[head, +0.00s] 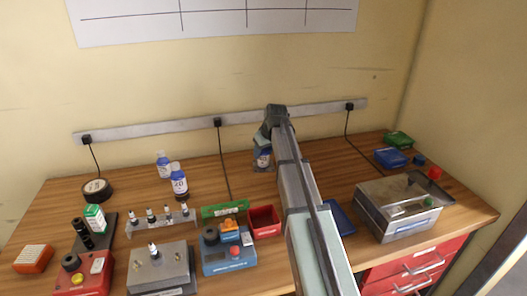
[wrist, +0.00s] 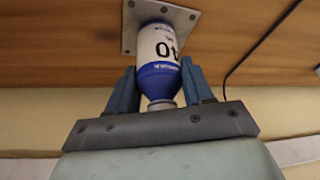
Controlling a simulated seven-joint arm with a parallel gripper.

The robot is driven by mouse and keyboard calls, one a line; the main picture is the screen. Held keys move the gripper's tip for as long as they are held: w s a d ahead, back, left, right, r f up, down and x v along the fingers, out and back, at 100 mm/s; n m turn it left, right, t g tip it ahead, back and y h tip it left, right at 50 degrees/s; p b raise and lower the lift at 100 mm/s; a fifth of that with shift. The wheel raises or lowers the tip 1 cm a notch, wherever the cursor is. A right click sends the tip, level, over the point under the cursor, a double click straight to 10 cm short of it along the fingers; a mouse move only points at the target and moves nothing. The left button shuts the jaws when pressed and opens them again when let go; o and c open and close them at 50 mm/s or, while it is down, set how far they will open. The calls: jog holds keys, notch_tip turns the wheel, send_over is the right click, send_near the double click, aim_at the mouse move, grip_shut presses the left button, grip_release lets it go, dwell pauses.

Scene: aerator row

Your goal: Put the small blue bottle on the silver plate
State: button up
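The small blue bottle (wrist: 158,52) has a white label with dark print and a blue shoulder. In the wrist view it is between the two fingers of my gripper (wrist: 160,82), which appear to touch both its sides. Its base overlaps the silver plate (wrist: 130,22), a small square plate with screws on the wooden bench. I cannot tell whether the base rests on the plate or is just above it. In the head view the bottle (head: 264,160) looks upright below my gripper (head: 265,146), near the back wall; the plate is mostly hidden there.
Two blue-and-white bottles (head: 179,182) stand on the bench at left, behind a rack of vials (head: 160,220). A red bin (head: 264,221) and a green box (head: 224,210) are nearer the front. A metal case (head: 402,208) is at right. A cable (head: 224,165) hangs left of my gripper.

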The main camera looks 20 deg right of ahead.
jog(key=o, duration=0.4)
jog(key=shift+r, duration=0.1)
jog(key=v, duration=1.2)
